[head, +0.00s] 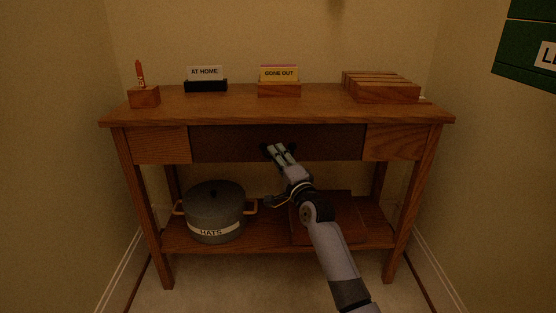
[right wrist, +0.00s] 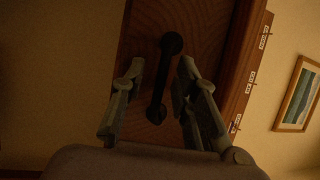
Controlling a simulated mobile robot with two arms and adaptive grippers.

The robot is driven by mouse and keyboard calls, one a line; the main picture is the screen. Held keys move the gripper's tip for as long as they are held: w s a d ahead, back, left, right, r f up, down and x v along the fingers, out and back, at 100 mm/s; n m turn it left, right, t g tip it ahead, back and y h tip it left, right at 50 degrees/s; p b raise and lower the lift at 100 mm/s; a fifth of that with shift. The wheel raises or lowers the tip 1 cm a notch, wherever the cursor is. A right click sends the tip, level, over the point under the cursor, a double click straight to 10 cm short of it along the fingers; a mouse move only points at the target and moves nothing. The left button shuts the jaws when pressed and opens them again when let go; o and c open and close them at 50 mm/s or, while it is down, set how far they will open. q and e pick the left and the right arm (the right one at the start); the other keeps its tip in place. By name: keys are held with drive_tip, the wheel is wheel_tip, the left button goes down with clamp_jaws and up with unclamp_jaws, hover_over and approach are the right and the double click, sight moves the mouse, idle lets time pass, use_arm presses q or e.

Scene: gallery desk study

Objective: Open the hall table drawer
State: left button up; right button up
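The hall table (head: 330,116) is wooden and stands against the back wall. Its wide, dark middle drawer (head: 225,143) looks shut, its front about flush with the lighter panels beside it. The drawer's dark bar handle (head: 264,148) is partly hidden by my right gripper (head: 278,149). In the right wrist view the handle (right wrist: 160,82) lies between the two fingers of the right gripper (right wrist: 158,88), which are apart. The right finger is close to the handle; I cannot tell whether it touches. My left gripper is not in view.
On the tabletop stand a pencil block (head: 145,97), an AT HOME card holder (head: 206,85), a GONE OUT card holder (head: 279,89) and a slotted wooden block (head: 385,91). A grey HATS pot (head: 214,208) stands on the lower shelf. Walls are close on both sides.

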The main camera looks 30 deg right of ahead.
drive_tip(key=shift+c, duration=0.3)
clamp_jaws()
idle(0.6)
